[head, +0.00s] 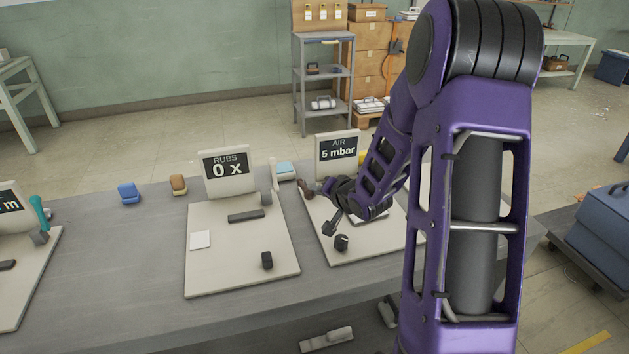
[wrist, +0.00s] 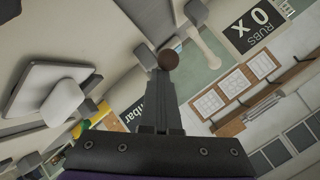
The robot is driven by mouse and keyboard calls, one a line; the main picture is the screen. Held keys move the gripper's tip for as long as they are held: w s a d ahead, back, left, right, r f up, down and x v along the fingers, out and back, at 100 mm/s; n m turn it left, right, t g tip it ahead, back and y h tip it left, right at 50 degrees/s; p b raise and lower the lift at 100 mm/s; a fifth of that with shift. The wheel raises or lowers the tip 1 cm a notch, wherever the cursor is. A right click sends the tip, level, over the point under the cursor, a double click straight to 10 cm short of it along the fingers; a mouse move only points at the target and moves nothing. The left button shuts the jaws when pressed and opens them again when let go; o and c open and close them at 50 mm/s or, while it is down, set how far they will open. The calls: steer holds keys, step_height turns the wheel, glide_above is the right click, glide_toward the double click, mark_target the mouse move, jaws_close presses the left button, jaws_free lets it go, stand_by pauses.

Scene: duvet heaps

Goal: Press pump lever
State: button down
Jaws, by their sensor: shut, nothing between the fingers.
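The AIR board (head: 350,252) stands on the bench with a sign (head: 338,147) reading 5 mbar. A lever with a dark brown round knob (head: 305,188) is at the board's left rear. My gripper (head: 325,189) reaches in from the right and is shut and empty, close to the right of the knob. In the wrist view the brown knob (wrist: 168,59) appears right beside my closed fingertips (wrist: 147,57); I cannot tell whether they touch. The lever's shaft and base are mostly hidden by my gripper and arm.
The RUBS board (head: 240,262), with a sign reading 0 x, stands to the left. A black knob (head: 341,242) sits on the AIR board's front. A blue item (head: 129,193) and a brown item (head: 178,184) lie at the bench's back. My arm hides the right side.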

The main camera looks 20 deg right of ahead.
steer(key=f, duration=0.1)
steer(key=s+f+b, duration=0.1)
steer(key=f, duration=0.1)
steer(key=shift+a+f, duration=0.1)
steer(key=shift+r+p, duration=0.75)
steer(key=shift+r, duration=0.15)
